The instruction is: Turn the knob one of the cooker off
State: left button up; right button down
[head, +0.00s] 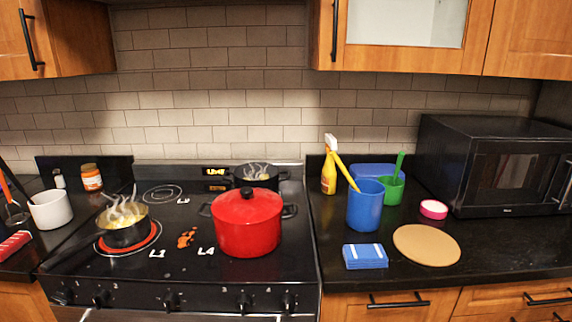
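The black cooker (170,268) stands at the left, with a row of several black knobs on its front panel. The leftmost knob (64,297) is by a small white mark that looks like a 1; its exact setting is too small to tell. The front left burner (153,240), by the label L1, glows red-orange. A dark pan (126,236) with yellow food stands on it and steams. Neither of my grippers is in view.
A red lidded pot (247,228) stands on the front right burner, and a steaming dark pot (256,177) is behind it. Right counter: blue container (365,208), blue sponge-like block (365,257), round board (427,245), microwave (495,168). The space before the knobs is clear.

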aim_at(63, 294)
jog(key=u, duration=1.5)
